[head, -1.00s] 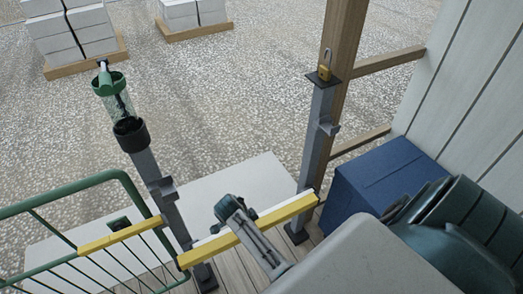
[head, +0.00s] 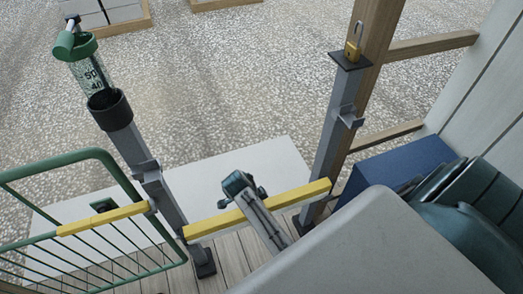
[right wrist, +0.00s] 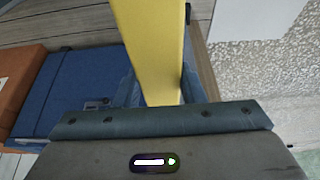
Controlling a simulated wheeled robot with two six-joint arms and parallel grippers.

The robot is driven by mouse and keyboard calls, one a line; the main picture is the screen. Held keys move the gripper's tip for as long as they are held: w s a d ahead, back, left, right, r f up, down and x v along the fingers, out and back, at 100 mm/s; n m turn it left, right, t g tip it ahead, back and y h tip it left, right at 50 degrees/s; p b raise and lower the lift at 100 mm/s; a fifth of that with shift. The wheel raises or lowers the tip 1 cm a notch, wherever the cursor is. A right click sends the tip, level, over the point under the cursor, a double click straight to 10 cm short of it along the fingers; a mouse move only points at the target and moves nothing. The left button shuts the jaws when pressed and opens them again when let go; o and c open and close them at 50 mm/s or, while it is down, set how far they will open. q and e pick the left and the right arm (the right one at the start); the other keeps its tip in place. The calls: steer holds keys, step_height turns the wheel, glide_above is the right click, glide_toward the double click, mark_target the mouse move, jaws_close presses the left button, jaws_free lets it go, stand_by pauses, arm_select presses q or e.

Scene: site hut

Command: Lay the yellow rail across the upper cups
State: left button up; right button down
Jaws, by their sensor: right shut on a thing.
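The yellow rail (head: 285,203) is held crosswise in front of two grey posts, the left post (head: 170,205) and the right post (head: 325,150). My right gripper (head: 240,188) is shut on it near its middle. In the head view the rail appears below the upper left cup (head: 147,168) and the upper right cup (head: 350,117), its ends overlapping the lower posts. Any lower cups are hidden or unclear. The right wrist view shows the rail (right wrist: 150,45) running away from the jaws, which are mostly hidden. My left gripper is out of view.
A green gate (head: 60,165) with a yellow bar (head: 100,218) stands left. A blue box (head: 405,155) is right, and a pale slab (head: 270,155) lies behind the rail.

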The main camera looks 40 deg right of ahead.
steer(key=shift+r, duration=0.1)
steer(key=shift+a+f, duration=0.1)
steer(key=shift+f, duration=0.15)
steer(key=c, duration=0.9)
jaws_free()
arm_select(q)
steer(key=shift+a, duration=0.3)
arm_select(e)
steer(key=shift+r, duration=0.1)
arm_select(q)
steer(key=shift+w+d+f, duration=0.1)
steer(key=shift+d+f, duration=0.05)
arm_select(e)
steer(key=v, duration=1.2)
steer(key=shift+a, duration=0.1)
